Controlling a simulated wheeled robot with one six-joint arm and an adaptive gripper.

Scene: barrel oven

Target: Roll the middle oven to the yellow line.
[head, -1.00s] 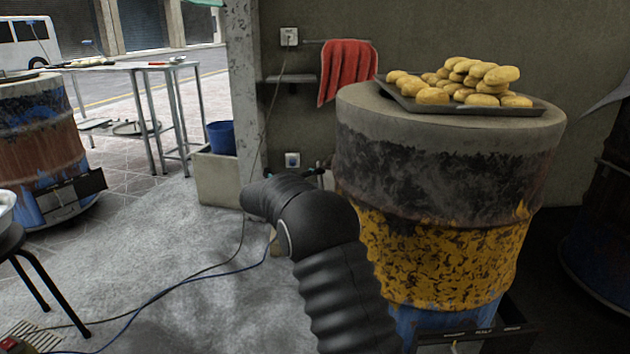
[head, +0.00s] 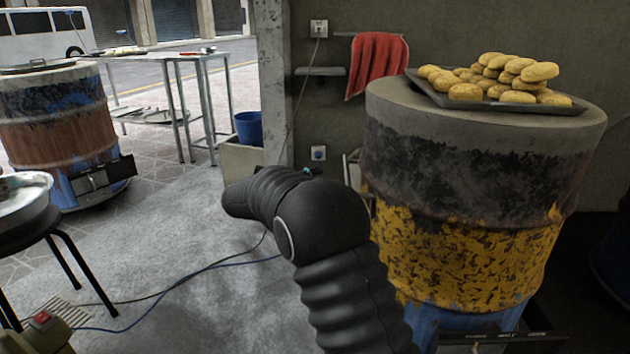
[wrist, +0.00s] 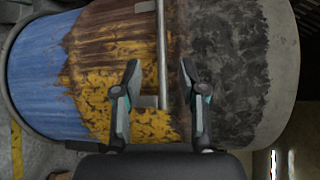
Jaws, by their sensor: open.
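The middle oven (head: 460,235) is a barrel with a grey top, a blackened band, flaking yellow paint and a blue foot; it stands at the right in the head view. It fills much of the wrist view (wrist: 232,75), lying sideways there. A metal handle bar (wrist: 162,45) runs along its side. My gripper (wrist: 160,70) is open, with the bar showing between its fingertips; I cannot tell whether it is around the bar or short of it. My arm hides most of the gripper in the head view. A yellow floor strip (wrist: 16,150), perhaps the line, shows at the wrist view's edge.
A tray (head: 437,98) of bread rolls (head: 505,75) rests on the oven top. Another barrel oven (head: 58,130) stands at the left, beside a metal table (head: 160,57). A stool (head: 75,260), a blue bucket (head: 248,127) and floor cables (head: 185,285) are nearby. The centre-left floor is mostly open.

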